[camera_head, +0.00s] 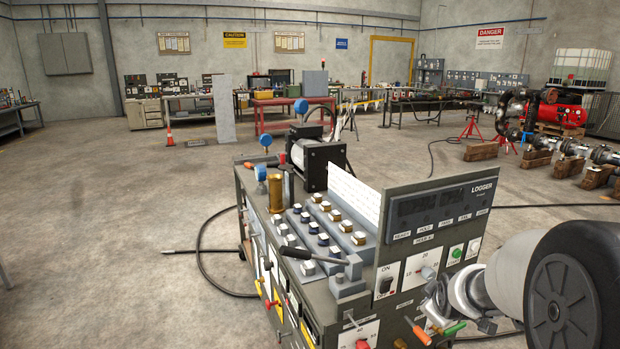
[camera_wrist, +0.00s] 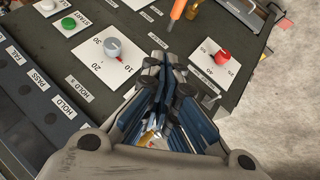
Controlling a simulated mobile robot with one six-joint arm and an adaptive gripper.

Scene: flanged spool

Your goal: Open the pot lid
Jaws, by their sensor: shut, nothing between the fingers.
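I see no pot with a lid in either view. My gripper (camera_wrist: 165,65) is shut and empty, above the dark sloped panel of the test cart (camera_wrist: 75,80). Its fingertips lie between a grey dial (camera_wrist: 113,48) on the left and a red knob (camera_wrist: 222,57) on the right, and I cannot tell whether they touch the panel. In the head view my gripper (camera_head: 438,302) is beside the panel's right side, partly hard to make out. The grey dial (camera_head: 428,272) shows there too, on its white plate. A brass cylinder (camera_head: 275,192) stands upright on the cart's far left.
A black lever (camera_head: 312,256) sticks out over the cart top, near rows of bolts (camera_head: 322,222). Gauges (camera_head: 265,141) and a motor (camera_head: 318,160) rise at the back. An orange handle (camera_wrist: 178,9) stands close ahead of my fingers. Open floor (camera_head: 110,220) lies left.

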